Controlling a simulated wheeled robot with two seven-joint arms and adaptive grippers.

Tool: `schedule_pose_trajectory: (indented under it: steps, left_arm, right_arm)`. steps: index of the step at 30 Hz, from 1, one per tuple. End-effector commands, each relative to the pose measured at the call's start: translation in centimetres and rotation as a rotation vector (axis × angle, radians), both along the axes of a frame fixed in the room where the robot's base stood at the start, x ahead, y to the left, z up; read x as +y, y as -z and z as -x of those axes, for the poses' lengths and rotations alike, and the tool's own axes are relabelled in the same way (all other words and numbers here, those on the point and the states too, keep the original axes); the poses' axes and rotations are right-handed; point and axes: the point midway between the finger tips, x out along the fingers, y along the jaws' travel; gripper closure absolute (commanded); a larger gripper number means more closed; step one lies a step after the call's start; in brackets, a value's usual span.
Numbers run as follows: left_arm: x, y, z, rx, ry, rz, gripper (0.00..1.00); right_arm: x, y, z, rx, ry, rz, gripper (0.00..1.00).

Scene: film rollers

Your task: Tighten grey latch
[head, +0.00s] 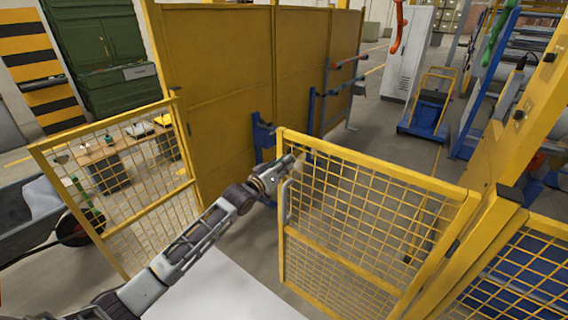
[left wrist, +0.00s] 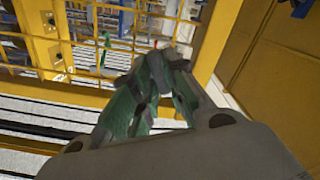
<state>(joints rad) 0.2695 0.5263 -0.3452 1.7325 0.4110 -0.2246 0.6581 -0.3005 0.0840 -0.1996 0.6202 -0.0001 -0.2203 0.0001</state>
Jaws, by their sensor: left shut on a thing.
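My left gripper (head: 292,162) is at the upper free corner of a yellow mesh gate (head: 372,172), in front of its frame. The grey latch is hidden by the fingers and cannot be made out clearly. A grey curved handle (head: 285,203) is on the gate's upright, just below the gripper. My right gripper is not in view.
A second mesh gate (head: 120,185) stands at left, with open space between the two. Yellow panels (head: 215,85) and blue posts (head: 312,110) stand behind. A blue cart (head: 424,118) stands farther back. A thick yellow post (head: 508,150) rises at right.

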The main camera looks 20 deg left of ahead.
Motion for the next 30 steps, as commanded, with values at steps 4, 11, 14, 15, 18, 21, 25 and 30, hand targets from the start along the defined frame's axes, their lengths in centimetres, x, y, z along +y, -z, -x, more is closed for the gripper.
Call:
schedule_pose_trajectory:
  steps: [4,11,14,15,18,21,25,30]
  left_arm:
    - [-0.02,0.1,0.04,-0.042,0.001,-0.13,1.0]
    - [-0.03,0.12,0.03,-0.101,0.001,-0.29,1.0]
    - [-0.03,0.16,0.03,-0.118,0.001,-0.34,1.0]
    - [-0.03,0.17,0.03,-0.124,0.001,-0.355,1.0]
    - [-0.03,0.21,0.03,-0.134,0.001,-0.384,1.0]
    - [-0.03,0.22,0.03,-0.14,0.001,-0.401,1.0]
    - [-0.02,0.23,0.03,-0.144,0.001,-0.409,1.0]
    - [-0.02,0.25,0.03,-0.144,0.001,-0.409,1.0]
  right_arm:
    - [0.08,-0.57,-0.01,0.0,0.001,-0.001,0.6]
    - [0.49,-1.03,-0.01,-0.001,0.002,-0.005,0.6]
    - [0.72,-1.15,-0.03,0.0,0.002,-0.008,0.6]
    - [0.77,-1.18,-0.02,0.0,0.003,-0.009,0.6]
    - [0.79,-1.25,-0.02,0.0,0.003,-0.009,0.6]
    - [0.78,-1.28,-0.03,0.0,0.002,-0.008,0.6]
    - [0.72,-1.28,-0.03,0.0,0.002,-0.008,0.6]
    - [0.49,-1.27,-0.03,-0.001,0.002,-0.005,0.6]
